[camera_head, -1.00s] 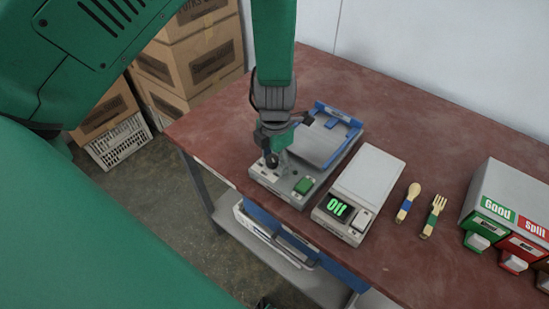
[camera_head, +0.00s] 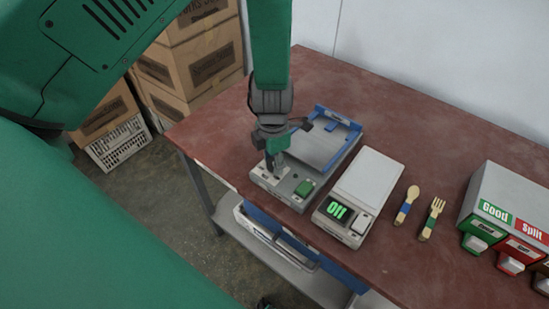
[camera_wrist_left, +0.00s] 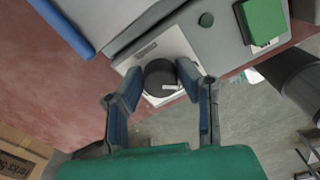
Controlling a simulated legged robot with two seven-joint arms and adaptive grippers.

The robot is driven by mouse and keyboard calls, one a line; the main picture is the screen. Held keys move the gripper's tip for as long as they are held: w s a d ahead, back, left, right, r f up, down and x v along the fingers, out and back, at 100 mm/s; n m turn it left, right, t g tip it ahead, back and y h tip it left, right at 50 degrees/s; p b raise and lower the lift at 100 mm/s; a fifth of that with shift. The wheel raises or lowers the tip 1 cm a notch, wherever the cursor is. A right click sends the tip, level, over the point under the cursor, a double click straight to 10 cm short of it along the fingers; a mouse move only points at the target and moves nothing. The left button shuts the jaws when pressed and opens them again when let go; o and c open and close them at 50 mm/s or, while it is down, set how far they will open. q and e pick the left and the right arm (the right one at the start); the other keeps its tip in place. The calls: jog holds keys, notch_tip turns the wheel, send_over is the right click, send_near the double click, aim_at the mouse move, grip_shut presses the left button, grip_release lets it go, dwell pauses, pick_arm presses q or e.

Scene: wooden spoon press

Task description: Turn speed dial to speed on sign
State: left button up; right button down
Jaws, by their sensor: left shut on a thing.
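The press (camera_head: 290,187) is a grey machine with a blue-edged bed on the red-brown table. Its dial (camera_wrist_left: 160,76) is a round black knob with a white mark, on a light label plate at the machine's corner in the left wrist view. My left gripper (camera_head: 272,168) points down over that corner in the head view. In the left wrist view its fingers (camera_wrist_left: 161,84) stand on either side of the dial and are shut on it. In the head view the gripper hides the dial. A green button (camera_head: 304,187) sits beside it. My right gripper is not in view.
A scale (camera_head: 366,183) with a green-lit display stands right of the press. A wooden spoon (camera_head: 406,205) and fork (camera_head: 432,218) lie beyond it. A bin unit marked Good and Split (camera_head: 507,218) stands at the far right. Cardboard boxes (camera_head: 200,65) stand behind left.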

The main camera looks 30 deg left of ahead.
pick_arm(q)
jog(key=shift+s+a+m+p, duration=0.1)
jog(key=shift+s+m+p, duration=0.1)
jog(key=shift+m+p, duration=0.55)
jog(key=m+p, duration=0.1)
jog(key=m, duration=0.2)
jog(key=m+p, duration=0.1)
jog(key=m, duration=0.2)
jog(key=shift+f+m+p, duration=0.1)
jog(key=shift+m+p, duration=0.4)
jog(key=shift+m, duration=0.85)
jog(key=shift+w, duration=0.1)
jog(key=o, duration=1.1)
